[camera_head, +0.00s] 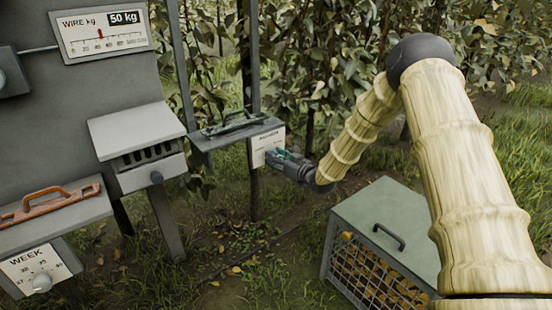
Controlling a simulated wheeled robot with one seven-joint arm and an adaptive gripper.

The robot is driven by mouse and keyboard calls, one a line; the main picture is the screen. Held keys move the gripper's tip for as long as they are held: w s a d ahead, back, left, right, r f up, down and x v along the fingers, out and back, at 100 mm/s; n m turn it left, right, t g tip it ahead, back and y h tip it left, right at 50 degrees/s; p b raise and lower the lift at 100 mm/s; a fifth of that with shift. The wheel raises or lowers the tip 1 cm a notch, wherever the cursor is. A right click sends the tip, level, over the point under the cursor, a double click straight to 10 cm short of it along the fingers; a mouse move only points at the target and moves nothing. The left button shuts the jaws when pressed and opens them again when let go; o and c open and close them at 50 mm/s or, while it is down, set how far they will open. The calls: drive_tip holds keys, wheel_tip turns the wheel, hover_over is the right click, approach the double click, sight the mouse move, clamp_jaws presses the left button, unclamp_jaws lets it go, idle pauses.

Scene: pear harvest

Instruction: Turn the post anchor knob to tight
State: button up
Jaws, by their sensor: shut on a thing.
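A white dial plate (262,141) faces out from a small grey box on a post, near the middle of the view. Its heading is too small to read surely. My gripper (273,157) is at the lower part of this plate, its fingers shut on the post anchor knob. The fingers cover the knob, so its pointer and setting cannot be seen. My pale, ringed arm reaches in from the right.
A green-handled tool (232,123) lies on the ledge just left of the plate. A lidded crate (385,225) with yellow fruit stands below my arm. At left are a wire gauge (101,34), a slotted box (138,140), a red-brown tool (48,201) and a week dial (39,272).

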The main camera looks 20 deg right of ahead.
drive_tip(key=shift+s+f, duration=0.1)
drive_tip(key=shift+f, duration=0.1)
drive_tip(key=o, duration=1)
drive_tip(key=shift+o, duration=0.2)
drive_tip(key=shift+r, duration=0.1)
drive_tip(key=v, duration=1.2)
drive_tip(key=shift+d, duration=0.1)
